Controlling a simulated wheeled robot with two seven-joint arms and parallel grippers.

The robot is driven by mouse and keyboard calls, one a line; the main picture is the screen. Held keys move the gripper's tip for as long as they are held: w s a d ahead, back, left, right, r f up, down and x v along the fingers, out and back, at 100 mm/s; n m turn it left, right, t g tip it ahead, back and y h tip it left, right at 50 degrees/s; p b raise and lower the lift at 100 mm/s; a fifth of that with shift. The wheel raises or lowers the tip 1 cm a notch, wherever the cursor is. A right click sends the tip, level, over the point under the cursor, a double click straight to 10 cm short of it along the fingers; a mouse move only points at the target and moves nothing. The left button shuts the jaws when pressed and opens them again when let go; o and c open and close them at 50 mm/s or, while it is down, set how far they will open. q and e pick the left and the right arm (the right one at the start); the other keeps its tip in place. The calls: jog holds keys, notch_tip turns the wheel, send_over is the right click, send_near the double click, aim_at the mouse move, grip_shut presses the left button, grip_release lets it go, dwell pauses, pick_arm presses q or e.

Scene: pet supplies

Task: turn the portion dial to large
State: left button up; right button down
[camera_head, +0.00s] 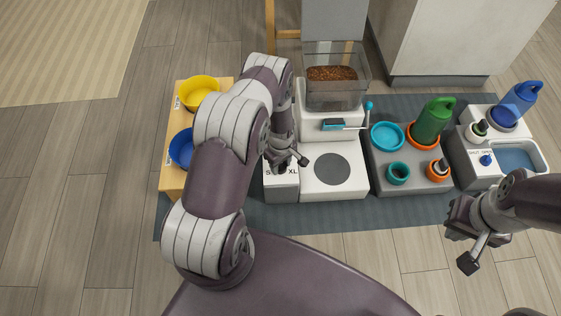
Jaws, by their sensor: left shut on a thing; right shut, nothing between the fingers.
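The white dial box (282,190) with the letters S and XL stands at the left of the feeder (335,118). My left gripper (284,165) reaches down over the top of this box and is shut on the portion dial. The dial itself is hidden by the gripper, and I cannot tell where it points. The marks between S and XL are also covered. My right gripper (474,252) is shut and empty, over the floor in front of the mat at the lower right.
A clear hopper (337,88) of brown kibble tops the feeder, with a blue lever (368,108) beside it. A wooden rack (172,150) with yellow (200,91) and blue (182,149) bowls is left. A grey stand (412,178) and water unit (500,178) are right.

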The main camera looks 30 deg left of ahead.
pick_arm(q)
jog(key=shift+n, duration=0.6)
jog(key=o, duration=1)
jog(key=shift+o, duration=0.2)
notch_tip(320, 180, up, 13)
jog(key=p, duration=0.7)
jog(key=shift+f, duration=0.2)
